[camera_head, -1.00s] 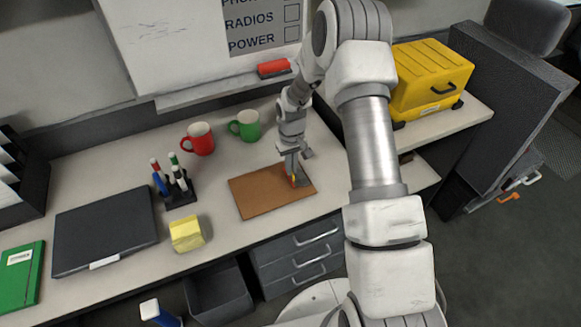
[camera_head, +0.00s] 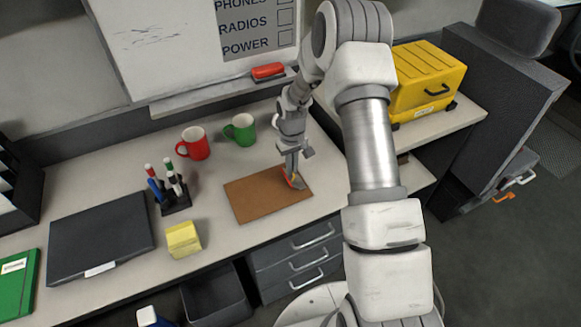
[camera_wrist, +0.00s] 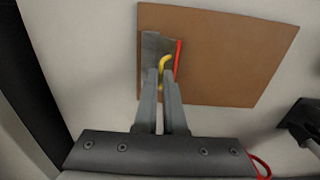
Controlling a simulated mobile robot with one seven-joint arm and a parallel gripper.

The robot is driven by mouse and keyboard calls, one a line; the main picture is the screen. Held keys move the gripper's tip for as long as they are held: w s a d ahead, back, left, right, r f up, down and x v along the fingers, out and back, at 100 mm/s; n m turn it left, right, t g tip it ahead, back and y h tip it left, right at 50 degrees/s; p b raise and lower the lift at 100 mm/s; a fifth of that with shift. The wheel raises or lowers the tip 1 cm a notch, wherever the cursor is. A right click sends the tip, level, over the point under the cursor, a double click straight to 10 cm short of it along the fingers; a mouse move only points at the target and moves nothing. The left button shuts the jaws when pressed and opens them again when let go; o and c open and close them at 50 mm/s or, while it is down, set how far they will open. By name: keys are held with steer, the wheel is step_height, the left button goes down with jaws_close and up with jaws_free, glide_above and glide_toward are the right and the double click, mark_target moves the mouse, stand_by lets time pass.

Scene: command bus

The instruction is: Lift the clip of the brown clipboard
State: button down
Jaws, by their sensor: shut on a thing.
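The brown clipboard (camera_head: 262,197) lies flat on the desk, and it fills much of the wrist view (camera_wrist: 232,60). Its clip has a grey metal plate (camera_wrist: 150,43) near one edge, with a yellow bent lever (camera_wrist: 166,62) and a red strip (camera_wrist: 178,60) beside it. My gripper (camera_wrist: 161,76) is over the clip, its fingers close together on the yellow lever. In the head view my gripper (camera_head: 291,172) points down at the clipboard's right part, with red and yellow showing at the fingertips. The fingers hide part of the clip.
A red mug (camera_head: 195,144) and a green mug (camera_head: 241,130) stand behind the clipboard. A pen holder (camera_head: 174,198), a yellow block (camera_head: 183,239) and a dark laptop-like slab (camera_head: 100,238) are to the left. A yellow case (camera_head: 428,85) stands on the right.

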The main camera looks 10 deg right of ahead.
steer(key=shift+w+d+b, duration=0.2)
steer(key=shift+d+b, duration=0.1)
steer(key=shift+d, duration=0.75)
steer(key=c, duration=1)
jaws_free()
steer(key=shift+o, duration=0.2)
step_height(320, 180, up, 8)
steer(key=p, duration=0.4)
